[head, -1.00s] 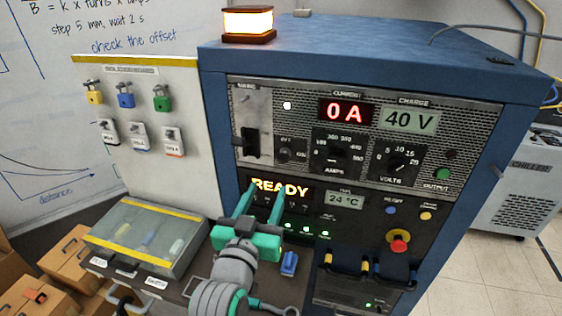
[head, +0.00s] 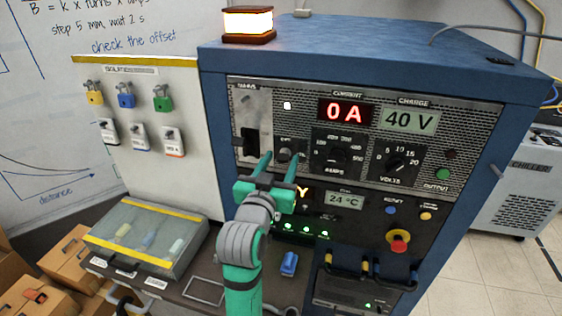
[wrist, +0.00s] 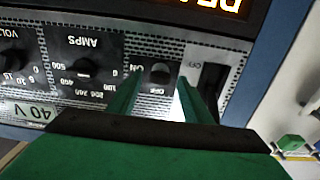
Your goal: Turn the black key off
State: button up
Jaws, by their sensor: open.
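The black key (head: 285,153) is a small dark round switch on the upper front panel, between the OFF and ON labels. It also shows in the wrist view (wrist: 159,73), upside down. My gripper (head: 281,157) is open, its two green fingers pointing at the panel, one to either side of the key in the picture. In the wrist view my fingers (wrist: 160,84) also appear on either side of it. I cannot tell how deep they reach or whether they touch it. The key's exact turn is too small to read.
The black mains breaker (head: 250,143) is close on the left, and the amps dial (head: 336,154) is close on the right. The current display (head: 346,111) reads 0 A and the charge display (head: 409,120) 40 V. An amber lamp (head: 248,22) glows on the cabinet top.

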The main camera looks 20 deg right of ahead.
jog(key=shift+w+d, duration=0.15)
jog(key=shift+w, duration=0.05)
jog(key=c, duration=1.1)
jog(key=shift+o, duration=0.2)
